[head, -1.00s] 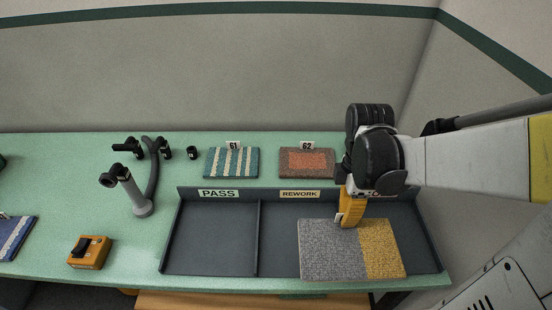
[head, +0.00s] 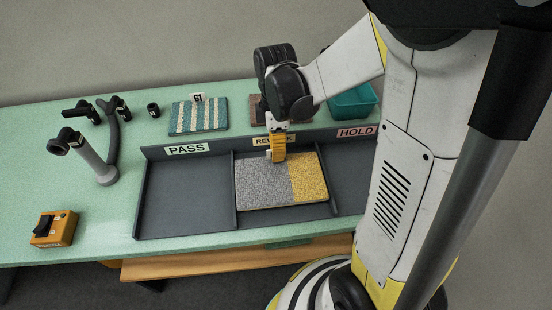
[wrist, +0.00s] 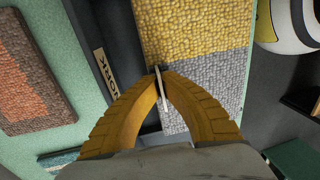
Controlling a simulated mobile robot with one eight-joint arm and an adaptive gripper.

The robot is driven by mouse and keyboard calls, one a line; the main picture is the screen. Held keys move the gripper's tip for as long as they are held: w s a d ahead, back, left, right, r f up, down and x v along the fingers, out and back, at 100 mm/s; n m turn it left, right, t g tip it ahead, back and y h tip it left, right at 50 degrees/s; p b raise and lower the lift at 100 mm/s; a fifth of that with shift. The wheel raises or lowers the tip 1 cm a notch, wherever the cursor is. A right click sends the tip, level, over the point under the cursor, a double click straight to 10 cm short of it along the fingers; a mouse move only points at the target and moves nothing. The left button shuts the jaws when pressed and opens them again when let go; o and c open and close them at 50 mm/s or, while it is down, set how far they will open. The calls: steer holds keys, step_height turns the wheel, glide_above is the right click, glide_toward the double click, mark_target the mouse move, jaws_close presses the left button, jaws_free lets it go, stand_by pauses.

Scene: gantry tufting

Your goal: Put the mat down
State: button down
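The mat (head: 268,184), half grey loop and half yellow, lies flat in or just over the REWORK compartment of the dark tray (head: 186,200). I cannot tell if it touches the floor. In the wrist view the mat (wrist: 205,35) fills the upper middle. My gripper (head: 278,158) is at the mat's back edge. Its yellow fingers (wrist: 160,73) are closed together on a thin white tab at that edge. The REWORK label (head: 262,141) is partly hidden behind my gripper; it also shows in the wrist view (wrist: 105,75).
PASS (head: 187,149) is the empty left compartment, HOLD (head: 355,132) the right one, partly hidden by my arm. Sample mat 61 (head: 199,116) and sample 62 (wrist: 25,75) lie behind the tray. A teal bin (head: 353,103), a grey nozzle stand (head: 95,162) and an orange switch box (head: 55,229) stand around.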

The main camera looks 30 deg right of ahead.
steer(key=shift+f+b, duration=0.4)
steer(key=shift+f, duration=0.9)
steer(key=shift+f, duration=0.25)
steer(key=c, duration=1.6)
jaws_free()
steer(key=shift+r, duration=0.1)
